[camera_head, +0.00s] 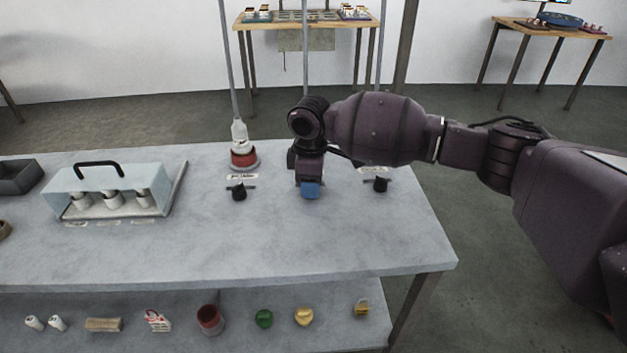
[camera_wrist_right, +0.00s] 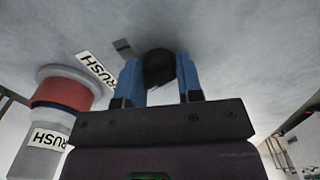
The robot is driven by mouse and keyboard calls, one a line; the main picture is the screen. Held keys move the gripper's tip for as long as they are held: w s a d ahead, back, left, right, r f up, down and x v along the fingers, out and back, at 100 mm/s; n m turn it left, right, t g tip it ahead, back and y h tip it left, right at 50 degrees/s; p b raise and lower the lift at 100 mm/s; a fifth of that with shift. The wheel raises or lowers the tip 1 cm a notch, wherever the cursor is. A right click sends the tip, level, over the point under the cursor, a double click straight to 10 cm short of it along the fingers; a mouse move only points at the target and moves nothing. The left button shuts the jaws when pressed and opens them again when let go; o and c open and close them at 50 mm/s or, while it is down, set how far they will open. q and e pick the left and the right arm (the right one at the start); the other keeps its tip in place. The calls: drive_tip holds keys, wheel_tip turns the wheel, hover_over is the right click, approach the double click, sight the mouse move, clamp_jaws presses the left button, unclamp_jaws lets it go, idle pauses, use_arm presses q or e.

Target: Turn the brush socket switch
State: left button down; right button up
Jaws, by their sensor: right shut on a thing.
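The brush socket switch shows as a round black knob (camera_wrist_right: 159,68) in the right wrist view, beside a flat white label ending in "RUSH" (camera_wrist_right: 97,70). My right gripper (camera_wrist_right: 160,82) has its two blue fingers on either side of this knob and is shut on it. In the head view my right gripper (camera_head: 310,190) points down at the table between two other black switches, and hides the knob it holds. A red and grey socket (camera_wrist_right: 62,105) with a "RUSH" label stands close by in the right wrist view. My left gripper is not in view.
A black switch (camera_head: 238,191) stands to the left of the gripper and another black switch (camera_head: 380,184) to the right. A red-based socket (camera_head: 243,157) stands behind the left switch. A clear handled cover (camera_head: 105,187) is farther left. The front of the table (camera_head: 260,250) is clear.

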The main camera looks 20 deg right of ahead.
drive_tip(key=r+m+p, duration=0.1)
drive_tip(key=m+p, duration=0.1)
drive_tip(key=p, duration=0.1)
drive_tip(key=shift+m, duration=0.3)
drive_tip(key=m+p, duration=0.2)
drive_tip(key=shift+a+f+m+p, duration=0.1)
drive_tip(key=shift+m+p, duration=0.2)
drive_tip(key=shift+m, duration=0.1)
drive_tip(key=m+p, duration=0.1)
drive_tip(key=m, duration=0.1)
drive_tip(key=m+p, duration=0.1)
drive_tip(key=p, duration=0.1)
drive_tip(key=shift+f+m, duration=0.3)
drive_tip(key=shift+m, duration=0.1)
drive_tip(key=shift+f+m+p, duration=0.1)
drive_tip(key=shift+m+p, duration=0.4)
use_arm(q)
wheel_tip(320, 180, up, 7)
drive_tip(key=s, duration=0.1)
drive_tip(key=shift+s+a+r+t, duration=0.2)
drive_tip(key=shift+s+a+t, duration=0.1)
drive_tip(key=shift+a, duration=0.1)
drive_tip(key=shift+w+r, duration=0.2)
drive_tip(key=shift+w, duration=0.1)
use_arm(e)
drive_tip(key=o, duration=0.9)
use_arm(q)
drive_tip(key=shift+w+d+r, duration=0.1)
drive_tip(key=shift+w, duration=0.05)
